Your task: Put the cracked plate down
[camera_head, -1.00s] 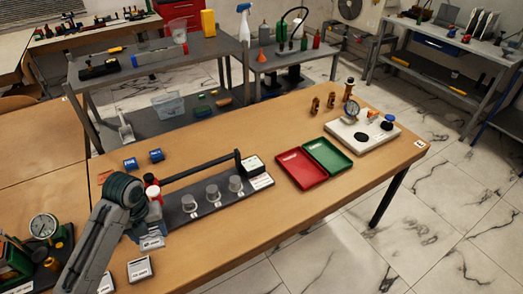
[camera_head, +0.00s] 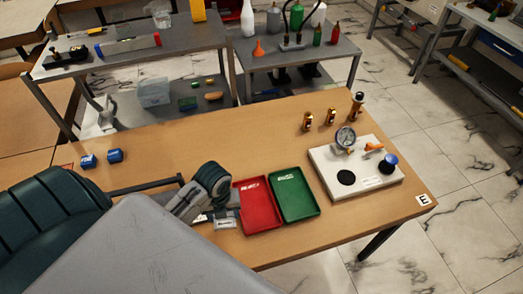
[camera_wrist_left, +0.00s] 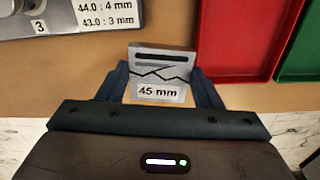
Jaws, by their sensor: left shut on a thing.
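The cracked plate (camera_wrist_left: 160,75) is a small grey plate marked "45 mm" with a jagged black crack line. My left gripper (camera_wrist_left: 162,90) is shut on it, with one finger at each side. In the head view the plate (camera_head: 226,223) shows just left of the red tray (camera_head: 257,204), and my left gripper (camera_head: 207,214) is beside it, partly hidden by my arm. I cannot tell whether the plate touches the table. The green tray (camera_head: 294,194) adjoins the red tray on its right. My right gripper is not in view.
A white base with a dial gauge (camera_head: 345,138) stands right of the trays. Several brass pieces (camera_head: 331,117) stand behind it. Blue blocks (camera_head: 115,155) lie at the left. Bare wood (camera_head: 225,145) lies behind the trays.

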